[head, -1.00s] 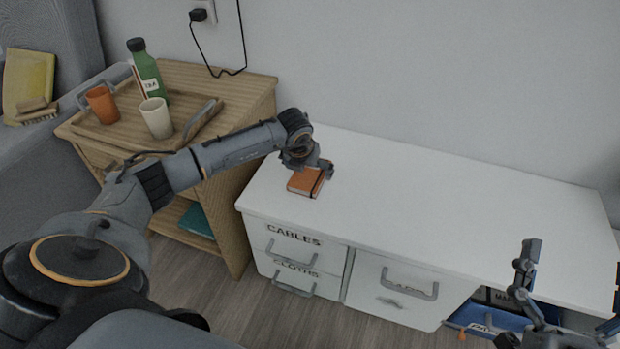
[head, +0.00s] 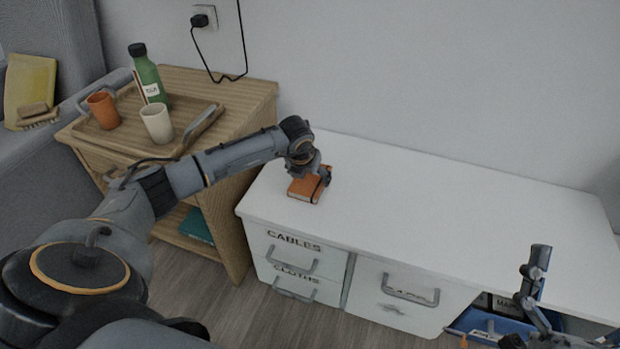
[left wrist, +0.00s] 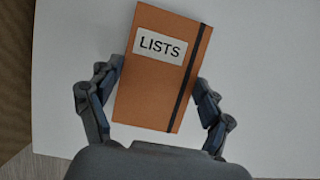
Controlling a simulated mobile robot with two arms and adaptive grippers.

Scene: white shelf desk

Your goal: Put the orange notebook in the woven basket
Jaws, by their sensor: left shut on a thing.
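The orange notebook (head: 305,188) lies at the left end of the white desk top. In the left wrist view the notebook (left wrist: 160,85) has a dark elastic band and a label reading LISTS. My left gripper (head: 318,175) is at the notebook, and its fingers (left wrist: 160,98) are shut on the two long sides of it. Whether the notebook is lifted off the desk I cannot tell. My right gripper (head: 530,290) is at the lower right, partly cut off by the frame; its jaw state is unclear. No woven basket shows in these frames.
The white desk (head: 430,205) is clear to the right of the notebook. Its drawers are labelled CABLES and CLOTHS. A blue bin (head: 480,322) sits below at the right. A wooden cabinet (head: 240,95) at the left bears a tray with two cups and a green bottle (head: 150,78).

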